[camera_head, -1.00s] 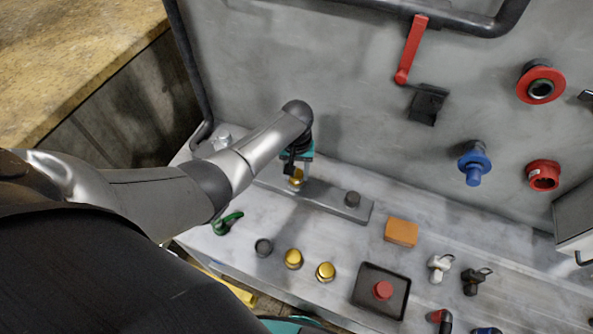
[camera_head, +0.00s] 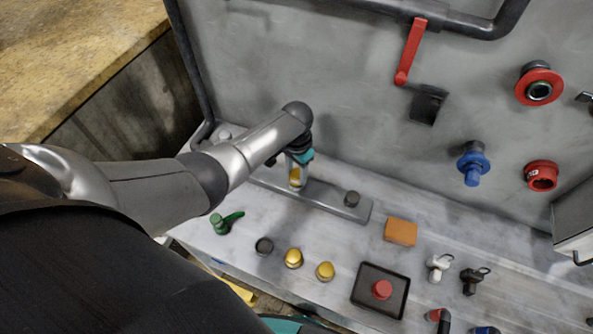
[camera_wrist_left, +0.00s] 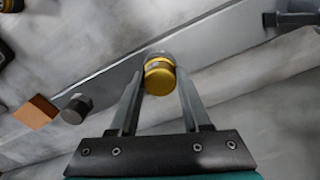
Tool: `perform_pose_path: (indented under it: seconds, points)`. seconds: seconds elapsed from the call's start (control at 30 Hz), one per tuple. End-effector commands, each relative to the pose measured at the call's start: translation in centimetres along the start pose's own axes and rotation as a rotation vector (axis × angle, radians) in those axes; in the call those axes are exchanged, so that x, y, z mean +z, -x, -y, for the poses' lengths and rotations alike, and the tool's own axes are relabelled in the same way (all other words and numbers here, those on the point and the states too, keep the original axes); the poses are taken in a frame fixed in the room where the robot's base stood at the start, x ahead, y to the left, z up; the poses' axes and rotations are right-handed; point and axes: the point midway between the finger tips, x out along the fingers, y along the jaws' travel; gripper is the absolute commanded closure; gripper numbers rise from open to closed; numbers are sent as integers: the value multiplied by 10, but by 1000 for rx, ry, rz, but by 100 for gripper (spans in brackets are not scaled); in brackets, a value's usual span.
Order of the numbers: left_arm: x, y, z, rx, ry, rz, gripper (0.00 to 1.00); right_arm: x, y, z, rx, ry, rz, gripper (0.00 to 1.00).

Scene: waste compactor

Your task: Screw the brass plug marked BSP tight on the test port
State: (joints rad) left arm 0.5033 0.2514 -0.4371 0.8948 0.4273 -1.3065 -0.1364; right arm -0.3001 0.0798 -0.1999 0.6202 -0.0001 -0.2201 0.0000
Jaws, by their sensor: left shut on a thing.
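My left gripper (camera_head: 299,174) is at the left part of a grey metal bar (camera_head: 325,201) on the bench. It is shut on a brass plug (camera_head: 295,176). In the left wrist view the brass plug (camera_wrist_left: 159,76) sits between the two fingertips, over the bar (camera_wrist_left: 115,82); a grey ring shows at its far end. I cannot read any marking on it, nor tell how far it is seated. Two more brass plugs, one on the left (camera_head: 293,258) and one on the right (camera_head: 325,271), stand on the bench. My right gripper is not in view.
A dark knob (camera_head: 351,198) stands on the bar's right part. An orange block (camera_head: 401,231), a green-handled part (camera_head: 224,222), a black cap (camera_head: 264,246) and a dark tray (camera_head: 362,297) with a red part (camera_head: 382,289) are on the bench. The grey wall (camera_head: 300,60) rises behind.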

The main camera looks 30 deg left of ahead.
Motion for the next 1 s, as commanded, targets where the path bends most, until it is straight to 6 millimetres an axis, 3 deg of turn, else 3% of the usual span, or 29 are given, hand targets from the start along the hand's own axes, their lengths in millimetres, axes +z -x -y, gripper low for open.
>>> perform_pose_path:
  seconds: [0.17,0.57,0.83,1.0]
  points:
    - [0,0,1,-1,-141,-1,100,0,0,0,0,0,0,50]
    - [0,0,0,-1,-189,-1,100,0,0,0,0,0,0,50]
    - [0,0,1,-2,-496,-1,100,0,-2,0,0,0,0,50]
    - [0,0,1,-1,-601,-1,100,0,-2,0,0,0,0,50]
